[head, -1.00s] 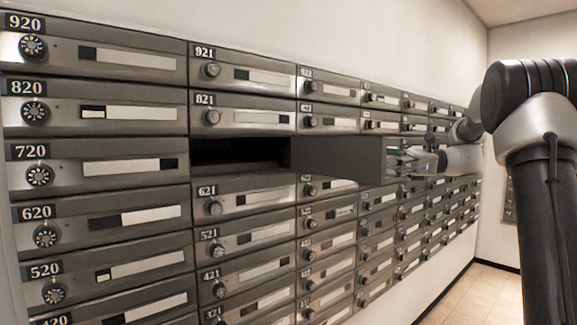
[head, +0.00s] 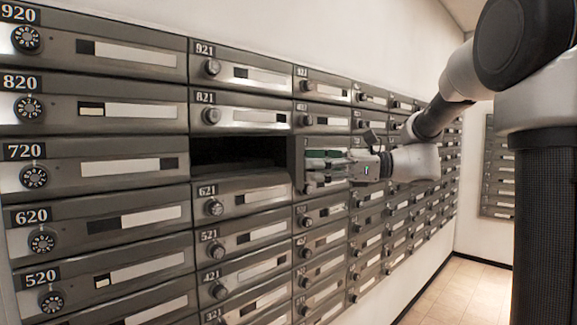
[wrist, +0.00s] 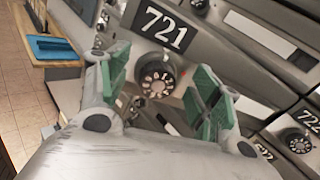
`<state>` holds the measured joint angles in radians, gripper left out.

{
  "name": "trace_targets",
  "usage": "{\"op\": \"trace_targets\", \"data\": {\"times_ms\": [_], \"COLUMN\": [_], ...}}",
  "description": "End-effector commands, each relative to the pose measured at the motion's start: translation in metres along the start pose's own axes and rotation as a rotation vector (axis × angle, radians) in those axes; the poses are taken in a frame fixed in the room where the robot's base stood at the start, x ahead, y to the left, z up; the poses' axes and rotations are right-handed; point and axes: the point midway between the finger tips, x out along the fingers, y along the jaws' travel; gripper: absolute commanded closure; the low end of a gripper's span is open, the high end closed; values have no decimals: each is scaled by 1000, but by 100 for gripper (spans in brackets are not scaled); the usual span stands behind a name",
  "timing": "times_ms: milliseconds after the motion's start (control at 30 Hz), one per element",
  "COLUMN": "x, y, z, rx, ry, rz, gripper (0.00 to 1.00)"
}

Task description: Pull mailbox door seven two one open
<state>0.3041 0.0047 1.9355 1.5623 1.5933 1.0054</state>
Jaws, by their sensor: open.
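The mailbox door 721 stands swung open, and its panel (head: 297,165) shows nearly edge-on at the right of its dark open compartment (head: 238,155) in the head view. In the wrist view the door front (wrist: 200,50) carries the 721 plate (wrist: 166,28) and a round dial (wrist: 158,78). My gripper (head: 316,166) is beside the door's outer side. In the wrist view my gripper (wrist: 160,90) is open, with its green finger pads on either side of the dial. I cannot tell whether the pads touch it.
Mailbox doors 821 (head: 240,115) above and 621 (head: 245,198) below are shut. Door 720 (head: 95,170) on the left is shut. Tiled floor (head: 465,290) is clear at the right. A table with a blue item (wrist: 52,47) shows in the wrist view.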

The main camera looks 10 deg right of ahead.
Motion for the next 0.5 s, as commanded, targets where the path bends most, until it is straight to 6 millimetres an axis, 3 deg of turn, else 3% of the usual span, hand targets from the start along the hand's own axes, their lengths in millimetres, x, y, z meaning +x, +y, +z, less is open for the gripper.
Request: {"op": "trace_targets", "data": {"times_ms": [200,500], "x": [36,52], "y": [8,10], "z": [2,2], "rx": [-1,0], "ry": [-1,0], "rz": [3,-1], "gripper": [36,36]}}
